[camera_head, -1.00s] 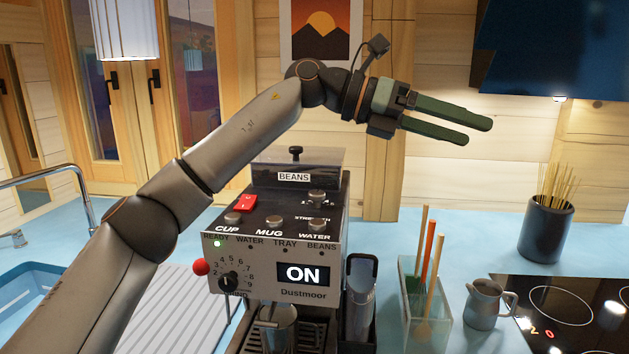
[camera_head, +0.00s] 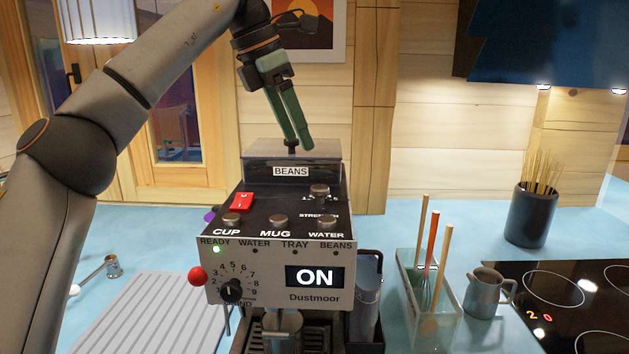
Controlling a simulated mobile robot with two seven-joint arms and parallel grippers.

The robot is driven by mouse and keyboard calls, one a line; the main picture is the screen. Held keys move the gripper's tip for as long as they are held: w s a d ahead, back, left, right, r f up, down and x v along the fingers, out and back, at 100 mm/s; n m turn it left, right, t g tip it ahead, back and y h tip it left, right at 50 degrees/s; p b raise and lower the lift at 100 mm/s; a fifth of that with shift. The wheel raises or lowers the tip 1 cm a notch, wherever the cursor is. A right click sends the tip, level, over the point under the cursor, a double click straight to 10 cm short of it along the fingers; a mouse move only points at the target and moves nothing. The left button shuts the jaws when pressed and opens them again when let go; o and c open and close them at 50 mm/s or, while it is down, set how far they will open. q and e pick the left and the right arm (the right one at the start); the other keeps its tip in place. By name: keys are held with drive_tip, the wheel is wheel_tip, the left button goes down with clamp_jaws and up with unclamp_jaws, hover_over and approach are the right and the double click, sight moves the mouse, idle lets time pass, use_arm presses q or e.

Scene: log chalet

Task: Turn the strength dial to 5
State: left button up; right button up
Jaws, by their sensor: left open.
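The coffee machine (camera_head: 265,262) stands on the blue counter with its display reading ON and a green light lit under READY. The strength dial (camera_head: 320,191) is a small metal knob on the right of its top panel, above the word STRENGTH; its setting is too small to read. A black numbered grind dial (camera_head: 231,290) is on the front at lower left. My left gripper (camera_head: 300,148) is open and empty, pointing down by the bean hopper's lid knob, behind and left of the strength dial. I cannot tell whether it touches the lid. My right gripper is not in view.
A red switch (camera_head: 242,201) and metal buttons share the top panel. A ribbed drainer (camera_head: 150,312) lies left.

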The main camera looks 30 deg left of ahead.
sight(318, 187)
use_arm(q)
drive_tip(key=b+x, duration=0.1)
drive_tip(key=x, duration=0.8)
drive_tip(key=shift+w+d+f, duration=0.1)
drive_tip(key=shift+d+f, duration=0.05)
drive_tip(key=shift+c, duration=0.3)
clamp_jaws()
